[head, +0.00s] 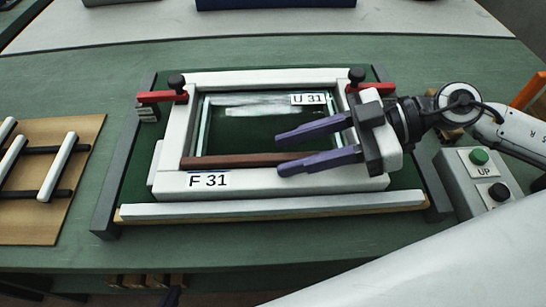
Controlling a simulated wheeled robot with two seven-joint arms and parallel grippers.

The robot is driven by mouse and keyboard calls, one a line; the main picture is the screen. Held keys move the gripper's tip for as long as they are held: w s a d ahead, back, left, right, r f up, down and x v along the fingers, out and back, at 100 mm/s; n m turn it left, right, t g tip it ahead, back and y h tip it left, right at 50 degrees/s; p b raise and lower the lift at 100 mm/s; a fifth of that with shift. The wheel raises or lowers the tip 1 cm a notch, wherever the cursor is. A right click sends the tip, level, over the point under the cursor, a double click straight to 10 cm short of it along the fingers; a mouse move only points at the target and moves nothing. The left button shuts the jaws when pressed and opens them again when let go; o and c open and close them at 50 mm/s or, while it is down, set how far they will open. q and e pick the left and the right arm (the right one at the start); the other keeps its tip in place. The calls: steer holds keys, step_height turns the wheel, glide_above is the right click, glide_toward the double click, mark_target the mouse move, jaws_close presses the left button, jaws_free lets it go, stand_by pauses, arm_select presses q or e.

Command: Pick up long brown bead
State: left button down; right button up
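The long brown bead (235,160) lies along the front inner edge of the white frame (270,184) marked F 31. Its right part is partly hidden behind my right gripper's near finger. My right gripper (282,154) reaches in from the right with its two purple fingers spread apart and nothing between them that I can make out. The fingers point left over the frame's opening, and I cannot tell how high they are.
Red clamps with black knobs (176,82) sit at the frame's back corners. A pane labelled U 31 (308,99) lies inside. A button box (479,174) stands at the right. A brown board (75,150) with white and dark bars lies at the left.

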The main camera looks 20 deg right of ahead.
steer(key=shift+s+f, duration=0.15)
steer(key=shift+f, duration=0.2)
steer(key=shift+c, duration=1.1)
jaws_close()
steer(key=shift+f, duration=0.1)
